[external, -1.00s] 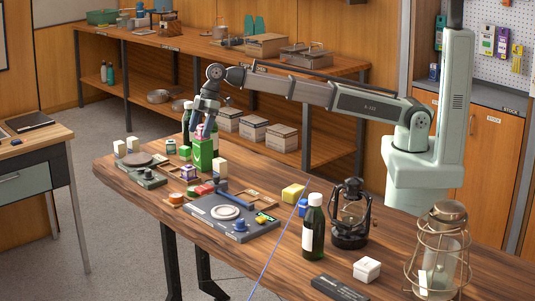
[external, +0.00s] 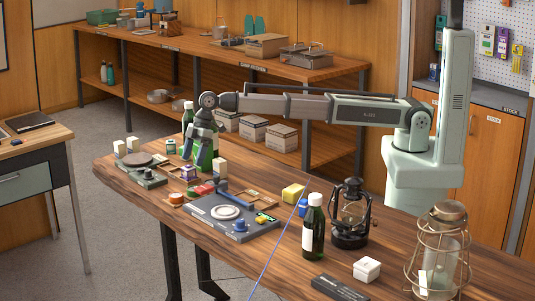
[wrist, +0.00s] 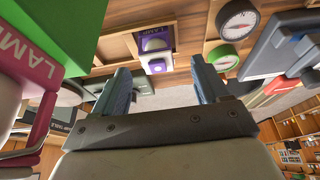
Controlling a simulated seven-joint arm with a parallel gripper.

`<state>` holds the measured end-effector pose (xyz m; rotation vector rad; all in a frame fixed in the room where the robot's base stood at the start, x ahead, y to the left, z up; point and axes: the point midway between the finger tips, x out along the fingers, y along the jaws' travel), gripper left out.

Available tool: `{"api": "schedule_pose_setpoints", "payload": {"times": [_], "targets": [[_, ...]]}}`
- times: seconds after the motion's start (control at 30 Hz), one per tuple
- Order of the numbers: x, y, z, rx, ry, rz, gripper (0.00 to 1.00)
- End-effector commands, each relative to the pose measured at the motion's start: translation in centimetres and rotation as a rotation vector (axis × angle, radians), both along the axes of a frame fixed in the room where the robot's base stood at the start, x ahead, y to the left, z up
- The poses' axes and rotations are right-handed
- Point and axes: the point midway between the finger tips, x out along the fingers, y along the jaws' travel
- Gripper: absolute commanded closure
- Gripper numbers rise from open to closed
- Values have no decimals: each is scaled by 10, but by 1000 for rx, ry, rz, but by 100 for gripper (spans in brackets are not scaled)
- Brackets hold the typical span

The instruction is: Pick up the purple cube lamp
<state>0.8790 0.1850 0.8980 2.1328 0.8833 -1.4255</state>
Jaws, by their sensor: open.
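The purple cube lamp (wrist: 155,42) shows in the wrist view as a small purple box with a pale picture on its face. It sits in a wooden tray (wrist: 122,47), just beyond and between my fingertips. In the external view the lamp is small and hard to make out near my gripper. My gripper (wrist: 163,80) is open and empty, with its two blue-grey fingers apart on either side of the lamp's direction. It also shows in the external view (external: 192,160), low over the left part of the workbench. I cannot see contact with the lamp.
A dark bottle (external: 313,228) and a lantern (external: 350,225) stand farther right on the bench.

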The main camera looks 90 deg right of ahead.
Motion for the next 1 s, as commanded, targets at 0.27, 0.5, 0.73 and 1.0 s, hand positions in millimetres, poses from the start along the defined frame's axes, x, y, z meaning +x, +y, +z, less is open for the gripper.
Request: {"api": "schedule_pose_setpoints", "payload": {"times": [0.27, 0.5, 0.73, 1.0], "targets": [[16, 9, -27, -1, 2, 0, 26], [19, 13, -44, 0, 0, 0, 26], [19, 13, -43, 0, 0, 0, 32], [19, 13, -43, 0, 0, 0, 58]]}}
